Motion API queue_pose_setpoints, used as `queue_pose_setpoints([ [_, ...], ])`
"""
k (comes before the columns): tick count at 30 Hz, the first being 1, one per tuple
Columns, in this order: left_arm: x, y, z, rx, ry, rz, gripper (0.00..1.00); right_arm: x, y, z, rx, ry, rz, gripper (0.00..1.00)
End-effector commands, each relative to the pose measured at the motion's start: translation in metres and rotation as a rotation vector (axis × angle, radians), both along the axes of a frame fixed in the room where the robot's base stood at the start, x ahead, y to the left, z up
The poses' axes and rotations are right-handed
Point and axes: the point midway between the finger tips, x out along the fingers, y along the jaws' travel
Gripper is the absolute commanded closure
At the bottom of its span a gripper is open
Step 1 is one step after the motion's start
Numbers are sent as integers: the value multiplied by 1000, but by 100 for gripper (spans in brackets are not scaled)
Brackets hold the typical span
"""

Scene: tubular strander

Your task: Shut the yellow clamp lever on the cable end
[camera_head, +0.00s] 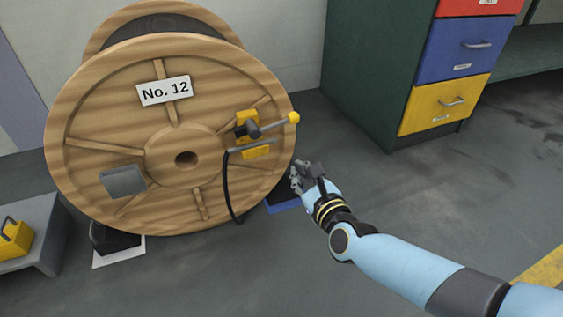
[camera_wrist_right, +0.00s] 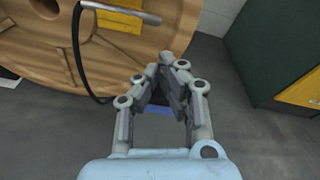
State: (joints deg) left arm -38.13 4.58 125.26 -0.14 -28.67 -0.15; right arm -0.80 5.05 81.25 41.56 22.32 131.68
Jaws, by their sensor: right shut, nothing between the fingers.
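The yellow clamp (camera_head: 249,124) is fixed on the right part of a wooden reel's face (camera_head: 105,160). The cable end also shows at the top of the right wrist view (camera_wrist_right: 120,12). My right gripper (camera_head: 298,175) is shut and empty, below and right of the knob, apart from it. My left gripper is out of view.
A dark green cabinet (camera_head: 365,75) with red, blue and yellow drawers stands at the right. A blue-edged mat (camera_head: 284,205) lies on the floor by the reel. A low grey platform (camera_head: 45,235) with a yellow object stands at the left.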

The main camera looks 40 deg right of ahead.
Motion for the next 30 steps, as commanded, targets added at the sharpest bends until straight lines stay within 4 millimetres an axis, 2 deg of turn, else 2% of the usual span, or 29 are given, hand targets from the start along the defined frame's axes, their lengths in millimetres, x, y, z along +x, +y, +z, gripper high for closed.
queue_pose_setpoints([
  [1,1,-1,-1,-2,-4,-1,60,2,-1,-4,45,-24,-17,100],
  [5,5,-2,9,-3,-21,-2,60,7,-3,5,102,-65,-35,100],
  [13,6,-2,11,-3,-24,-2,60,8,-3,7,102,-65,-34,100],
  [17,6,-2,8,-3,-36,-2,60,15,-5,5,100,-65,-34,100],
  [20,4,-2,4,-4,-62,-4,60,27,-8,2,100,-65,-34,100],
  [30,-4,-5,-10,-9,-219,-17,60,89,-25,-9,99,-61,-33,100],
])
